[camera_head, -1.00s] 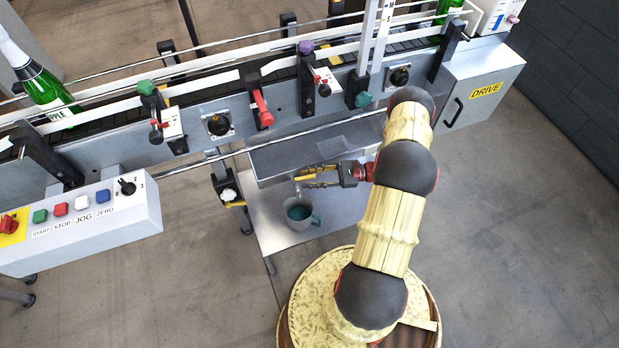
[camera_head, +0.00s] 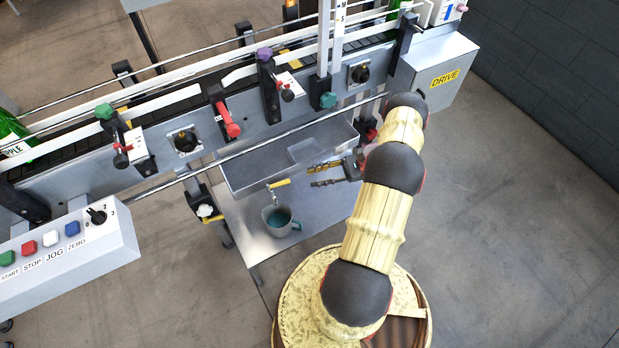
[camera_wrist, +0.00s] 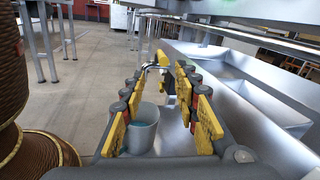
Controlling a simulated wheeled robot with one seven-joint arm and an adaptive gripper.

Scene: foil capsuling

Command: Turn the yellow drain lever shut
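The yellow drain lever (camera_head: 279,183) is on a small metal drain tap (camera_head: 271,194) at the front of the steel trough. It slants slightly up to the right in the head view. My gripper (camera_head: 311,175) is just right of the lever, with a visible gap. In the wrist view the yellow lever (camera_wrist: 163,59) is ahead, between and beyond the spread yellow-padded fingers of my gripper (camera_wrist: 160,77). Nothing is held. A grey mug (camera_head: 279,222) with blue-green liquid stands below the tap; it also shows in the wrist view (camera_wrist: 143,130), partly behind the left finger.
The steel trough (camera_head: 236,179) lies behind my gripper, under the conveyor. The mug stands on a metal shelf (camera_head: 325,210). A guide rod (camera_head: 270,141) crosses above the trough. A control box (camera_head: 75,245) is at the left. Floor is free at the right.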

